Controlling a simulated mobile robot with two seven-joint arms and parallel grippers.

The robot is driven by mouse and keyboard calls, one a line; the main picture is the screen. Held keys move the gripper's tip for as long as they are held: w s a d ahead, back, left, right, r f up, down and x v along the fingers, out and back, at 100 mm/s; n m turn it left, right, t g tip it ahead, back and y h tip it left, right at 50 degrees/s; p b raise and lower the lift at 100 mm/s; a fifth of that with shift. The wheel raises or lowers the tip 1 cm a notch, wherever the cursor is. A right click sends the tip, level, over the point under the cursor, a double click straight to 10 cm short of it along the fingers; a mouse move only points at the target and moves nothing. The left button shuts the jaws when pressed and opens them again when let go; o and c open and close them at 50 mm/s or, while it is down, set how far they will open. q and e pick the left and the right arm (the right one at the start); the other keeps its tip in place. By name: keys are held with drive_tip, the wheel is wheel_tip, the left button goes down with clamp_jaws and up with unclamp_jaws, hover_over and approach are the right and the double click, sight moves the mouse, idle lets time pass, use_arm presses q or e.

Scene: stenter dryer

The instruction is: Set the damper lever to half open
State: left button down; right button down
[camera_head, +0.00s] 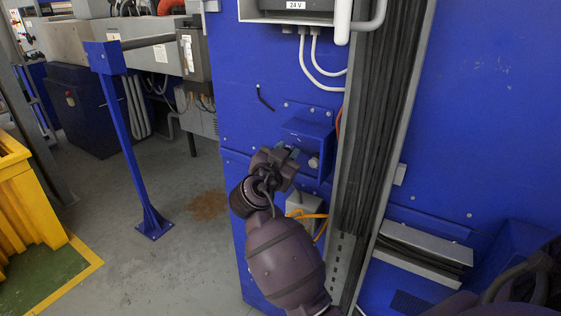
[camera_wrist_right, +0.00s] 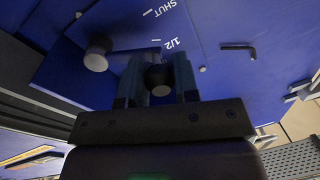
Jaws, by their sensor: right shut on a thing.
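The damper lever's dark round knob (camera_wrist_right: 158,79) sits between the two fingers of my right gripper (camera_wrist_right: 158,82), which is shut on it. A lighter-ended round hub (camera_wrist_right: 97,57) stands to its left on the blue damper box (camera_wrist_right: 65,75). White marks "SHUT" and "1/2" show on the panel. The knob lies just below the "1/2" tick in this picture; the lever's bar is mostly hidden, so its exact angle is unclear. In the head view, my right gripper (camera_head: 288,156) reaches the blue damper box (camera_head: 308,134), covering the lever. My left gripper is not in view.
A grey cable channel (camera_head: 385,140) with black cables runs close to the right of the box. A small black hooked handle (camera_head: 264,98) sticks out at upper left. A grey box (camera_head: 300,204) with orange cable is below. Floor on the left is open around a blue post (camera_head: 130,140).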

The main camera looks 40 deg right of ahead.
drive_tip(key=shift+s, duration=0.1)
idle(0.3)
drive_tip(key=c, duration=0.9)
unclamp_jaws()
drive_tip(key=shift+r, duration=0.1)
